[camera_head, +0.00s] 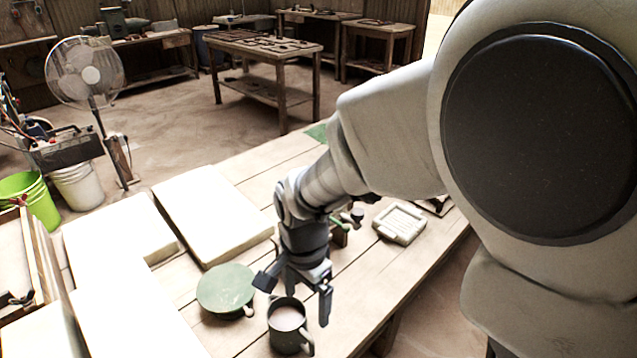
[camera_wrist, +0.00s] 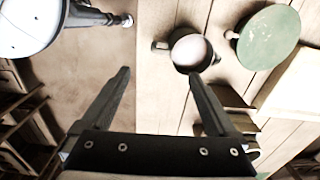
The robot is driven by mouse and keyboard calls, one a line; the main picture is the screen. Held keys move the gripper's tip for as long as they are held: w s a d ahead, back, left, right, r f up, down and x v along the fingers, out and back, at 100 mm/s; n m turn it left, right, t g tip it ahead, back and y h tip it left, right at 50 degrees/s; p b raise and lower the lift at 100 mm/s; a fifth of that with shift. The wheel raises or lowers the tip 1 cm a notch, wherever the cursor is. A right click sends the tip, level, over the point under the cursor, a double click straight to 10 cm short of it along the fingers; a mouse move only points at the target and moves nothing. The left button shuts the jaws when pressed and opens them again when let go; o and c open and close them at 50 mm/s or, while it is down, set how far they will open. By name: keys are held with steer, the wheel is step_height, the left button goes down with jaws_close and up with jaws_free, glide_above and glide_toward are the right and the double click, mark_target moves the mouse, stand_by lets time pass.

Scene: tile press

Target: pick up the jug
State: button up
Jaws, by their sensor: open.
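The jug (camera_head: 285,341) is a dark green vessel with a handle and a pale pinkish-white content or inside. It stands upright on the wooden table near its front edge. In the wrist view the jug (camera_wrist: 188,67) lies beyond my fingertips, toward the right one, with its handle to the left. My gripper (camera_head: 296,292) is open, above and just behind the jug in the head view. In the wrist view the space between my gripper's fingers (camera_wrist: 160,76) is empty. I see no contact with the jug.
A round green lidded or flat-topped vessel (camera_head: 225,289) stands close left of the jug. Pale slabs (camera_head: 213,213) lie further left on the table (camera_head: 262,185). A small whitish tray (camera_head: 401,223) is to the right. The table edge is close to the jug.

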steer(key=b, duration=0.4)
glide_above(306, 349)
step_height(306, 349, down, 12)
steer(key=shift+s+d+f, duration=0.15)
steer(key=shift+f, duration=0.05)
step_height(306, 349, down, 6)
steer(key=shift+r+b, duration=0.2)
steer(key=shift+b, duration=0.5)
steer(key=shift+r, duration=0.1)
jaws_close()
steer(key=shift+w, duration=0.2)
